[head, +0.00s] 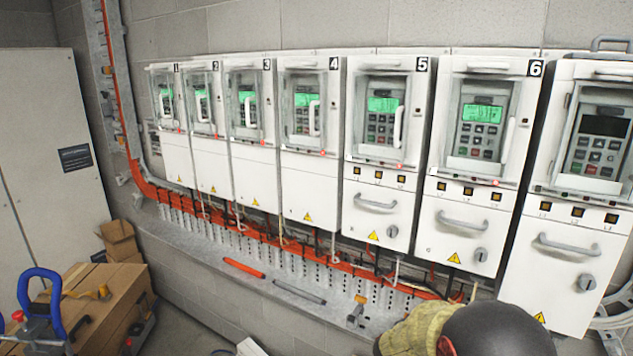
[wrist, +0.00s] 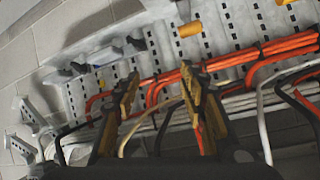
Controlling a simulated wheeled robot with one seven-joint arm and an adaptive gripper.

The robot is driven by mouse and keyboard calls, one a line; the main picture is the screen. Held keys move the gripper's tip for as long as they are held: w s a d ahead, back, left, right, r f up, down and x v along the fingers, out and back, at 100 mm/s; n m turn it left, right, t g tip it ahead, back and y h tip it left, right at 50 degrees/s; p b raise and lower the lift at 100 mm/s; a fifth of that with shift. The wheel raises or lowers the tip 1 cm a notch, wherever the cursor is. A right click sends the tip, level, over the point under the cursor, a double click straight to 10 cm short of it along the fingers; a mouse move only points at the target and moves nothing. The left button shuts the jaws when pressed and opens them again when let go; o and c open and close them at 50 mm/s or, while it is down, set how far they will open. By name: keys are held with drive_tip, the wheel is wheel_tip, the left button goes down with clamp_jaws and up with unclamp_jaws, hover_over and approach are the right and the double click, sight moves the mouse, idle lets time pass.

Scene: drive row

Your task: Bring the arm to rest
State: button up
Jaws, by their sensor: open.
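My gripper (wrist: 157,82) shows in the wrist view with its two yellow-and-black fingers spread apart. Nothing is held between them. The fingers reach up in front of a bundle of orange cables (wrist: 230,62) and a slotted metal tray (wrist: 190,45). I cannot tell whether the fingertips touch the cables. Thin white, black and tan cables pass behind and beside the fingers. In the head view my gripper cannot be made out. A dark rounded shape and a yellowish one fill the bottom right there, and I cannot tell what they are.
A row of numbered white drive cabinets (head: 310,190) lines the wall. Orange cables (head: 290,243) run below them along a ledge (head: 190,245) with an orange tube (head: 243,268) and a grey tube (head: 299,291). Cardboard boxes (head: 95,305) and a blue-handled item (head: 40,283) stand lower left.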

drive_tip(key=s+a+r+n+g+y, duration=0.1)
drive_tip(key=s+a+r+n+y, duration=0.15)
drive_tip(key=s+a+y, duration=0.5)
drive_tip(key=s+a+r+n+g+y, duration=0.15)
drive_tip(key=s+a+n, duration=0.25)
drive_tip(key=a, duration=0.6)
drive_tip(key=s+d+r+n+g, duration=0.1)
drive_tip(key=s+r, duration=0.2)
drive_tip(key=s, duration=0.6)
drive_tip(key=s+d+r+n+g+h, duration=0.1)
drive_tip(key=s+d+r+n, duration=0.15)
drive_tip(key=s, duration=0.75)
drive_tip(key=s+d+r+n+g, duration=0.15)
drive_tip(key=s+r, duration=0.25)
drive_tip(key=s, duration=0.5)
drive_tip(key=r, duration=0.1)
drive_tip(key=s+r+t, duration=0.1)
drive_tip(key=r, duration=0.1)
drive_tip(key=s+r+t, duration=0.1)
drive_tip(key=r, duration=0.1)
drive_tip(key=shift+r+m+b, duration=0.1)
drive_tip(key=shift+m+b, duration=0.25)
drive_tip(key=shift+b, duration=0.05)
